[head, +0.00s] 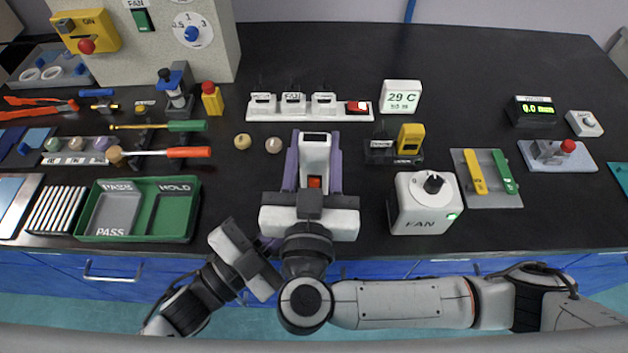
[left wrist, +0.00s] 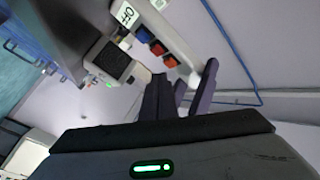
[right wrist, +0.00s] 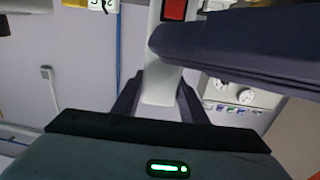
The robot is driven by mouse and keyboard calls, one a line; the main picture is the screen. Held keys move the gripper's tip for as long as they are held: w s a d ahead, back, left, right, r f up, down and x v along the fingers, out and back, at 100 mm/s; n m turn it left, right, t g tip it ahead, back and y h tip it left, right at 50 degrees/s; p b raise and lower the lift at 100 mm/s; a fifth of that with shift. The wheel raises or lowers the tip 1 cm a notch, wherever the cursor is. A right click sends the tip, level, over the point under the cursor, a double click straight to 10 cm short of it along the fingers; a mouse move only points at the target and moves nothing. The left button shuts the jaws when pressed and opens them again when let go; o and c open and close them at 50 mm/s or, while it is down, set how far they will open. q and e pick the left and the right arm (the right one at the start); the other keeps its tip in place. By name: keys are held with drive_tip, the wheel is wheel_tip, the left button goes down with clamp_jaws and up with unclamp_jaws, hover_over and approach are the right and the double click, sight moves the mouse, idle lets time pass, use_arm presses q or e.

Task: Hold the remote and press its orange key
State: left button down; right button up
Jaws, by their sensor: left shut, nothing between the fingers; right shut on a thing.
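The white remote (head: 316,147) stands in my right gripper (head: 313,166), whose purple fingers close on its two sides. Its dark screen is near the top and its orange key (head: 314,182) faces the head camera. The right wrist view shows the remote's lower part (right wrist: 161,88) between the fingers and the key (right wrist: 174,9) at the top edge. My left gripper (head: 270,244) is shut and empty, just left of the right hand, its fingertips partly hidden. In the right wrist view a large dark finger (right wrist: 235,47) crosses in front of the remote, below the key.
A white FAN box (head: 422,206) stands to the right, with a green tray (head: 137,236) to the left. Behind are a switch strip (head: 309,115) and a 29 C display (head: 401,97). Tools lie at the left. The dark bench (head: 345,55) is clear at the back.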

use_arm(q)
drive_tip(key=shift+w, duration=0.15)
idle(0.7)
drive_tip(key=shift+w, duration=0.3)
drive_tip(key=shift+w, duration=0.4)
idle(0.7)
drive_tip(key=shift+s, duration=0.85)
drive_tip(key=shift+s+a, duration=0.2)
drive_tip(key=shift+s, duration=2.3)
use_arm(e)
drive_tip(key=o, duration=1.5)
